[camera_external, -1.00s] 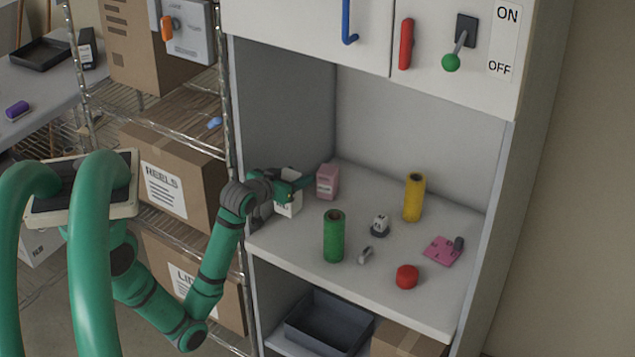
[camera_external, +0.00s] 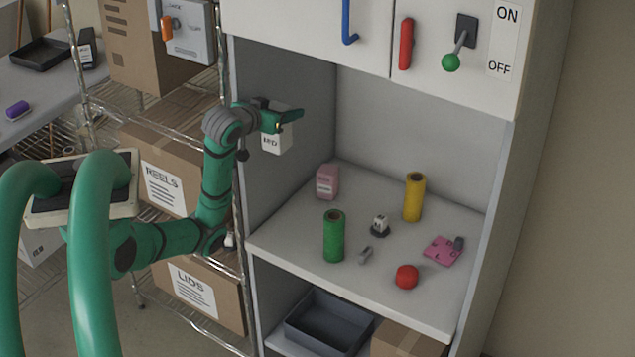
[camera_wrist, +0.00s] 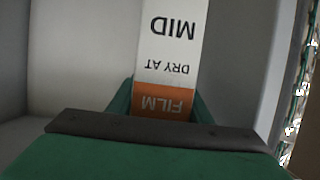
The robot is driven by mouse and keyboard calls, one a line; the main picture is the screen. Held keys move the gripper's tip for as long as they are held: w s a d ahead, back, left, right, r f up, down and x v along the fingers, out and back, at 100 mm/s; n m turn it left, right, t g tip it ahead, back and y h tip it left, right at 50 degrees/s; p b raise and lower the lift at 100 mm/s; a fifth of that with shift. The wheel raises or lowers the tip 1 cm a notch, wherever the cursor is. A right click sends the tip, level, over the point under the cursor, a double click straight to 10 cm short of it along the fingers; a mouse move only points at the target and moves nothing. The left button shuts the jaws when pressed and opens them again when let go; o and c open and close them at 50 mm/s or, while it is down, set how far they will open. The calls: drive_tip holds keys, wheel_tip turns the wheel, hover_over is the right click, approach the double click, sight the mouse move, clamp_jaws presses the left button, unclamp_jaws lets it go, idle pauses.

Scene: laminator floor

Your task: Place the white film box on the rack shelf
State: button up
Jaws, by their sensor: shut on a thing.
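The white film box (camera_external: 277,139) is held up in the air by my gripper (camera_external: 285,117), inside the left part of the cabinet opening, well above the work surface. In the wrist view the box (camera_wrist: 172,55) is between the fingers (camera_wrist: 160,98); it shows an orange band reading FILM, with "DRY AT" and "MID" printed upside down. The rack (camera_external: 229,60) of wire shelves stands left of the cabinet, behind my arm. Its shelves carry cardboard boxes, including one labelled REELS (camera_external: 163,189) and one labelled LIDS (camera_external: 196,290).
On the cabinet surface (camera_external: 300,253) stand a pink box (camera_external: 327,182), a green roll (camera_external: 334,237), a yellow roll (camera_external: 413,198), a red knob-like piece (camera_external: 406,277) and small parts. The cabinet's left wall (camera_external: 285,90) is close to my gripper. A blue handle (camera_external: 347,22) hangs above.

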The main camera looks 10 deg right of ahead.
sight(276, 107)
drive_tip(key=a+r+m+g, duration=0.1)
drive_tip(key=r, duration=0.1)
drive_tip(key=s+r+m+h, duration=0.1)
drive_tip(key=r, duration=0.1)
drive_tip(key=a+r+g+h, duration=0.1)
drive_tip(key=r, duration=0.1)
drive_tip(key=shift+s+a+r+m+g, duration=0.15)
drive_tip(key=shift+s+a+m+g, duration=0.15)
drive_tip(key=shift+s+m, duration=0.1)
drive_tip(key=s+a+m+g+h, duration=0.2)
drive_tip(key=s+a+m+g, duration=0.45)
drive_tip(key=s+a, duration=0.45)
drive_tip(key=w+a+f+n+t+y, duration=0.2)
drive_tip(key=w+a+f+n+t, duration=0.4)
drive_tip(key=w, duration=0.5)
drive_tip(key=w+a+f+n+t+y, duration=0.2)
drive_tip(key=w+a+n+t, duration=0.1)
drive_tip(key=w+a, duration=0.65)
drive_tip(key=shift+w+d+f, duration=0.5)
drive_tip(key=shift+w+d, duration=3.4)
drive_tip(key=shift+d, duration=0.1)
drive_tip(key=shift+w+d+f, duration=0.5)
drive_tip(key=shift+w+d, duration=3.45)
drive_tip(key=shift+d, duration=0.05)
drive_tip(key=shift+w+d+f, duration=0.5)
drive_tip(key=shift+w+d, duration=3.4)
drive_tip(key=shift+d, duration=0.1)
drive_tip(key=shift+f, duration=0.2)
